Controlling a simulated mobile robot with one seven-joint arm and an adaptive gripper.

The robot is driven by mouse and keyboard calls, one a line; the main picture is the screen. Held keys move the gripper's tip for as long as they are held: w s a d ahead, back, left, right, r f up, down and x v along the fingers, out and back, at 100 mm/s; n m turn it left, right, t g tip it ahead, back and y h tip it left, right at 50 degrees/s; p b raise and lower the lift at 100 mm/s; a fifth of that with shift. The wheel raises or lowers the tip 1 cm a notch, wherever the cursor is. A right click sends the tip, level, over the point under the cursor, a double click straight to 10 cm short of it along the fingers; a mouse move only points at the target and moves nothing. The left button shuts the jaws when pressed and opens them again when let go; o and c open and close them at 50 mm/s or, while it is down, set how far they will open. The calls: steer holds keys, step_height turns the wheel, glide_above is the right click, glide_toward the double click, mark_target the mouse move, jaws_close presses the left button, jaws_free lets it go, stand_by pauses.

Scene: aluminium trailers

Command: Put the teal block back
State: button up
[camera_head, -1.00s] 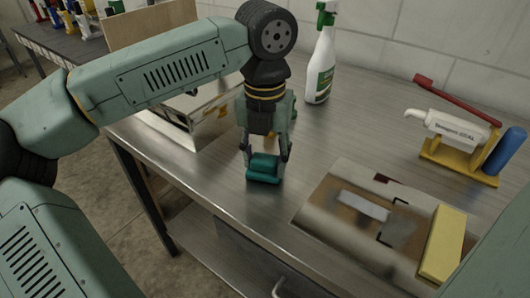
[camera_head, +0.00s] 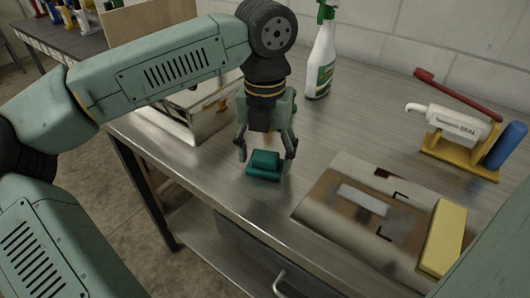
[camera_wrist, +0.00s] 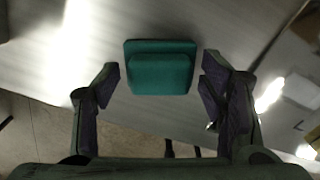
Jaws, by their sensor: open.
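The teal block (camera_head: 264,165) rests on the metal tabletop near its front edge. In the wrist view the teal block (camera_wrist: 159,68) shows a stepped shape and lies just beyond the gap between the fingertips. My gripper (camera_head: 266,150) is open around and just above the block, with one finger on each side. In the wrist view both fingers of my gripper (camera_wrist: 161,80) stand apart with clear space between them and the block.
A white spray bottle (camera_head: 321,58) stands behind my gripper. A shiny metal box (camera_head: 187,112) is to the left. On the right lie a printed panel (camera_head: 330,200), a yellow block (camera_head: 443,240) and a yellow holder (camera_head: 455,154) with a white tube and blue cylinder. Bare tabletop lies between.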

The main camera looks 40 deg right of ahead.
mark_target(265, 155)
step_height(265, 155, up, 12)
steer(key=shift+r+b, duration=0.2)
steer(key=shift+b, duration=0.25)
